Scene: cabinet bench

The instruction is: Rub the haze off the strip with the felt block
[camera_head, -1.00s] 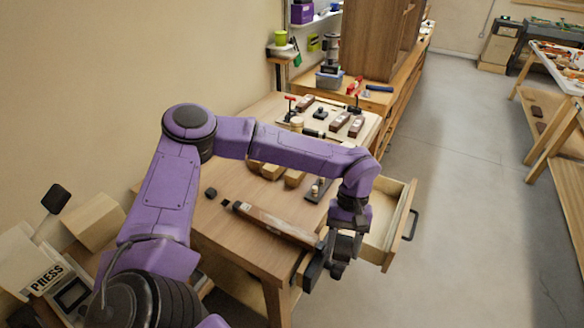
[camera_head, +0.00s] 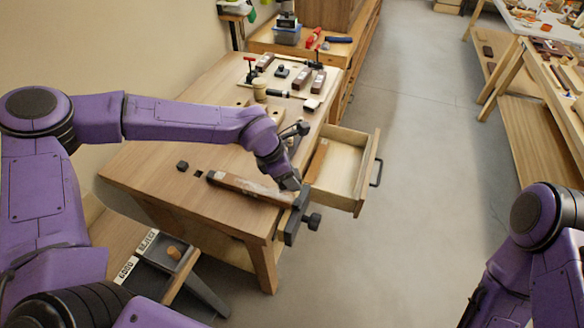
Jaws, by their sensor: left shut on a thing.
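The strip (camera_head: 232,183) is a long brown wooden piece lying along the front of the bench top. A whitish haze shows on its face toward the right end. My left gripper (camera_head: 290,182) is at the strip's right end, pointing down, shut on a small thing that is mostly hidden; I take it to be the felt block. I cannot tell whether it touches the strip. My right arm shows at the lower right, but its gripper is out of view.
A black vise (camera_head: 290,222) sits on the bench's right front corner beside the strip. An open drawer (camera_head: 345,190) juts out to the right. A small black block (camera_head: 183,165) stands behind the strip's left end. Several tools and wooden blocks lie at the back.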

